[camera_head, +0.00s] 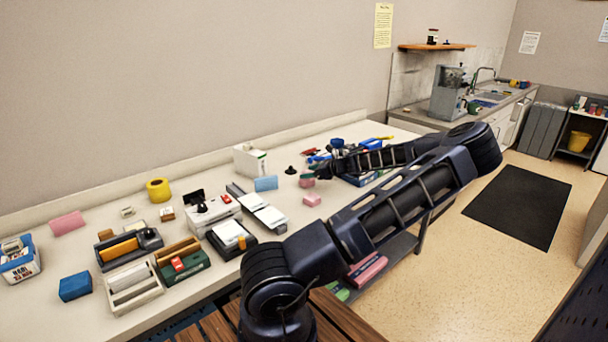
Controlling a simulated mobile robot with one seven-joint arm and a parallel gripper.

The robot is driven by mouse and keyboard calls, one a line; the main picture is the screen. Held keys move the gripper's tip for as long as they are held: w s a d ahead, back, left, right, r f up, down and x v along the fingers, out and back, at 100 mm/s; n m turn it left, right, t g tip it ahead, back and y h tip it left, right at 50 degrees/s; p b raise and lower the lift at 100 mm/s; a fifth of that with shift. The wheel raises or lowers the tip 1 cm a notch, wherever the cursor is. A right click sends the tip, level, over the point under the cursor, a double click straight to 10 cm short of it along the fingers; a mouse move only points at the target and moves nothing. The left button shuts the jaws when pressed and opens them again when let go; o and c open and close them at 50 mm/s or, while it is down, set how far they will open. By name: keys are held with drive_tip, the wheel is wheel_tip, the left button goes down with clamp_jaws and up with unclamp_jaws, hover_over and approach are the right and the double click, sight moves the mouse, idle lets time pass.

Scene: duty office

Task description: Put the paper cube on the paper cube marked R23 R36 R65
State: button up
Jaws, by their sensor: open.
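My gripper (319,172) is at the far end of my arm, over the middle of the table, small and partly hidden in the picture. It is open. A small pink block with a greenish part (307,181) sits just below and left of it; I cannot tell whether they touch. A second pink block (312,200) lies nearer the front edge. A light blue block (266,183) stands to the left, and a darker blue block (75,287) is at the front left. Any of these may be paper cubes. No marking R23 R36 R65 is legible.
The white table (290,240) is crowded at left with trays, a yellow tape roll (158,190) and a pink pad (67,223). A white box (250,160) and a small black item (291,170) stand behind the blocks. Clutter lies beyond my gripper.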

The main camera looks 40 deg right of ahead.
drive_tip(key=v, duration=0.8)
idle(0.4)
